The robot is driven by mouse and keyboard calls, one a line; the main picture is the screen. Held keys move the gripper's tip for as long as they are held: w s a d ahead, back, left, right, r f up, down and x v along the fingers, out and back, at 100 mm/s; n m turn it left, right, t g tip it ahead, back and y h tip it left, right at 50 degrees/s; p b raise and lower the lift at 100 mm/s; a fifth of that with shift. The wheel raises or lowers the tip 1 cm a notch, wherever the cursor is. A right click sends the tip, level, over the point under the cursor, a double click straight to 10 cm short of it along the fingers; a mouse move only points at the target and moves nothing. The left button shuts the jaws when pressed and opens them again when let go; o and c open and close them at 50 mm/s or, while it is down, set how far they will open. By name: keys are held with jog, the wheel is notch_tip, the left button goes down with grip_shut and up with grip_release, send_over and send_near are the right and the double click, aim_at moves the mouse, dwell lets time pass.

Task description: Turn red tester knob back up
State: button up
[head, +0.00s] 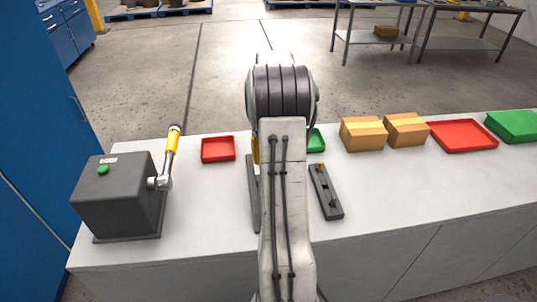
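A dark grey tester box (118,195) stands at the left end of the white bench.
On the bench (400,190) are a red tray (218,149), a partly hidden green tray (316,140), a dark fixture (326,191), two cardboard boxes (363,134), a red tray (463,136) and a green bin (513,126). Another dark fixture is mostly behind my arm. A blue cabinet (40,140) stands left.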

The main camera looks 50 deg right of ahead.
jog(key=shift+s+a+f, duration=0.1)
jog(key=shift+f, duration=0.05)
jog(key=o, duration=1.2)
jog(key=shift+r, duration=0.25)
notch_tip(320, 180, up, 12)
jog(key=shift+f, duration=0.15)
dwell(0.3)
